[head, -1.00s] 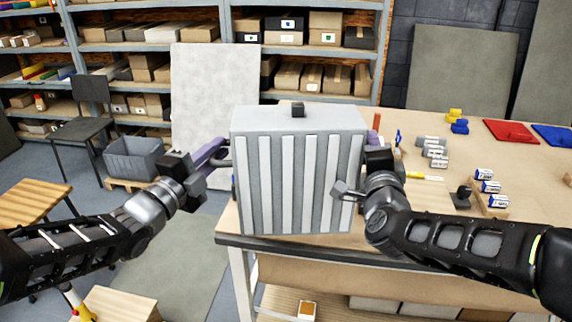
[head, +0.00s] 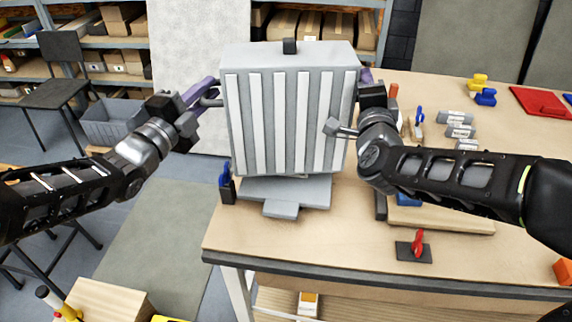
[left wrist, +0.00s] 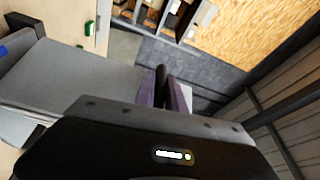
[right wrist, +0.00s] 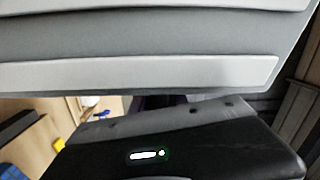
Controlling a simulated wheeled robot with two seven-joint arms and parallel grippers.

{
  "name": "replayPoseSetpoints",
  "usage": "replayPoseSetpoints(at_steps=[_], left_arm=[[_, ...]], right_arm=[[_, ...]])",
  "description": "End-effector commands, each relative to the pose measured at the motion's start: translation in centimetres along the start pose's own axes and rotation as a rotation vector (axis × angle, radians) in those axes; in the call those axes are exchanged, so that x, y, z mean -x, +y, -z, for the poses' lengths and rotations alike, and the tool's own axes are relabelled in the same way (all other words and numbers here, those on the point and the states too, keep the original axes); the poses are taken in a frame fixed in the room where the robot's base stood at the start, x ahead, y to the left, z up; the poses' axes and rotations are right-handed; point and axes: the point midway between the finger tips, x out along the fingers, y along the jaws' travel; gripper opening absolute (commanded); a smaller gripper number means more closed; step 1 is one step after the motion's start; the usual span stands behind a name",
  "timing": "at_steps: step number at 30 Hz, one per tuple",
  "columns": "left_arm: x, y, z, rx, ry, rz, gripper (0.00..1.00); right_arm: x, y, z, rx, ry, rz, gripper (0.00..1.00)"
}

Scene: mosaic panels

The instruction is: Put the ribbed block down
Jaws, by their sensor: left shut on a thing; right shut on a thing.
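The grey ribbed block (head: 287,115), with pale vertical strips and a small black knob on top, is upright between my two grippers. My left gripper (head: 209,96) has purple fingers shut on the handle at the block's left side. My right gripper (head: 367,78) is shut at the right side; its grip is mostly hidden behind my wrist. In the left wrist view the block's plain grey face (left wrist: 65,75) lies beside the fingers. The right wrist view shows its ribs (right wrist: 150,75) close up. A flat grey piece (head: 285,192) is under the block; I cannot tell whether they touch.
The wooden table (head: 300,240) has bare room in front. A blue-handled item (head: 226,185) stands left of the block, a red-handled tool (head: 417,247) front right. Several grey cylinders (head: 457,130), yellow and blue pieces and a red panel (head: 540,102) lie at right.

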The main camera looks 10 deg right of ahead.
Motion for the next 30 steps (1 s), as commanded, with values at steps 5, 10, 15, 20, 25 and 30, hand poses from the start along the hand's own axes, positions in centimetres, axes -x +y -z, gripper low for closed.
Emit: replayPoseSetpoints(at_steps=[5, 10, 15, 20, 25, 30], left_arm=[[-0.1, -0.7, 0.1, -0.002, 0.002, 0.014, 0.0], [-0.1, -0.7, 0.1, -0.002, 0.002, 0.014, 0.0], [-0.1, -0.6, 0.1, -0.002, 0.002, 0.014, 0.0], [0.0, -0.3, 0.0, -0.002, 0.002, 0.014, 0.0], [0.0, 0.4, -0.1, -0.002, 0.002, 0.014, 0.0], [0.1, 1.3, -0.2, -0.002, 0.002, 0.014, 0.0]], right_arm=[[0.0, -0.5, 0.2, 0.002, 0.004, 0.009, 0.0], [0.0, -0.5, 0.2, 0.002, 0.004, 0.009, 0.0], [0.0, -0.4, 0.1, 0.002, 0.004, 0.009, 0.0], [0.0, -0.1, 0.1, 0.002, 0.004, 0.009, 0.0], [0.0, 0.6, -0.1, 0.002, 0.004, 0.009, 0.0], [0.0, 1.5, -0.3, 0.002, 0.004, 0.009, 0.0]])
